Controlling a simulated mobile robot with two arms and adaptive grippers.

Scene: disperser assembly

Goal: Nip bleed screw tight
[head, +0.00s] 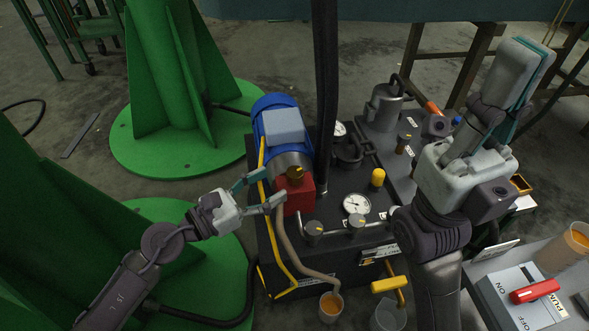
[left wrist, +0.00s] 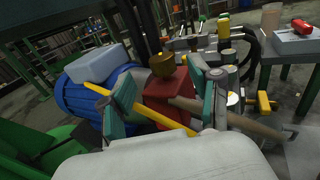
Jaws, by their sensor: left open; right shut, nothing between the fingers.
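A brass knob with a yellow mark, which looks like the bleed screw (head: 295,173), stands on top of a red block (head: 298,196) at the end of a blue motor (head: 274,112). The knob (left wrist: 162,65) and red block (left wrist: 168,94) also show in the left wrist view. My left gripper (head: 271,189) is open beside the red block, its fingers pointing toward it. In the left wrist view, my left gripper's fingers (left wrist: 160,100) lie on either side of the block, below the knob. I cannot tell whether they touch it. My right gripper (head: 524,58) is shut and empty, raised at the right.
A yellow cable and grey hose (head: 299,255) run down the power unit's front. Gauges (head: 356,204), valve knobs and a yellow-handled valve (head: 388,285) sit to the right. A cup of orange fluid (head: 331,306) stands below. A switch box (head: 522,297) is at lower right.

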